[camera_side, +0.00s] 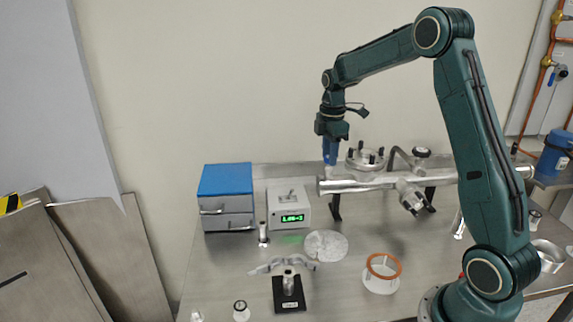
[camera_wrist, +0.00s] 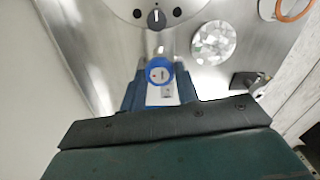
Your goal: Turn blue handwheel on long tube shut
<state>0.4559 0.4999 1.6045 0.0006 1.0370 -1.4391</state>
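The long tube (camera_side: 385,181) is a shiny metal pipe lying level on dark stands. My gripper (camera_side: 330,162) points straight down at the tube's left part, its blue fingers at or just above it. In the wrist view the blue handwheel (camera_wrist: 159,64) is a round blue ring with a pale centre. It sits at the tips of my gripper (camera_wrist: 160,85), with one finger on each side. I cannot tell whether the fingers press on its rim. In the side view the handwheel cannot be made out apart from the blue fingers.
A round flanged port (camera_side: 365,161) stands just right of my gripper. A blue drawer box (camera_side: 225,180) and a readout unit (camera_side: 289,208) with green digits stand to the left. A foil disc (camera_side: 326,245) and an orange-topped ring (camera_side: 383,277) lie in front.

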